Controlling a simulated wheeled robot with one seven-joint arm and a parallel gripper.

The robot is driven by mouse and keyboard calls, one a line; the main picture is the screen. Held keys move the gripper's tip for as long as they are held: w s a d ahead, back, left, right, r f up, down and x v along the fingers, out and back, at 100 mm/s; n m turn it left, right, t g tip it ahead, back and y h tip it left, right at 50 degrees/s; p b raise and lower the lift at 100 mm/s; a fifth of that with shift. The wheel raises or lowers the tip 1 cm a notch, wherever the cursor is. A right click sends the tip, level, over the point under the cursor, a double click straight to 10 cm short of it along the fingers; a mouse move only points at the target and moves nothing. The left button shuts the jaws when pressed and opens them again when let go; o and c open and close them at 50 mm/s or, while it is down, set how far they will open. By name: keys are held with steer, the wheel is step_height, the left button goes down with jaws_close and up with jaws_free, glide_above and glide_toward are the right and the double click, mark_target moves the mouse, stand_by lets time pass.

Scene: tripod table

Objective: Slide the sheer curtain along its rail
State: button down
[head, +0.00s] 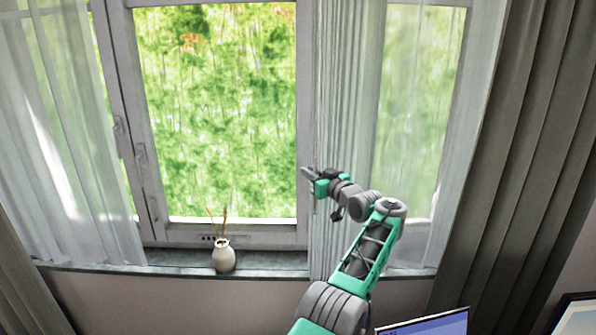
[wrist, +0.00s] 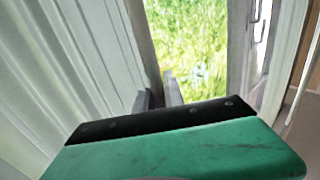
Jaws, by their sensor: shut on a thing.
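The right-hand sheer curtain (head: 345,90) hangs in white, see-through folds over the right part of the window. Its left edge is bunched near the window's middle post. My gripper (head: 308,174) is at this left edge, about two thirds of the way down, and is shut on the curtain. In the wrist view the curtain (wrist: 65,75) fills the left side, and my gripper's dark fingertips (wrist: 158,98) show beyond the green housing. The pinched cloth itself is mostly hidden. The rail is out of view above.
A second sheer curtain (head: 65,150) hangs at the left. A small vase (head: 223,256) with dry twigs stands on the sill (head: 180,258). A dark heavy curtain (head: 510,150) hangs at the right. A screen (head: 430,324) and a framed picture (head: 575,318) show low at the right.

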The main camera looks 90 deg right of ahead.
steer(key=shift+w+r, duration=0.1)
steer(key=shift+w, duration=0.2)
steer(key=c, duration=1.4)
jaws_free()
steer(key=shift+c, duration=0.2)
steer(key=shift+s, duration=0.1)
steer(key=b+v, duration=0.5)
steer(key=v, duration=0.2)
steer(key=shift+s+a, duration=0.2)
steer(key=shift+a, duration=0.1)
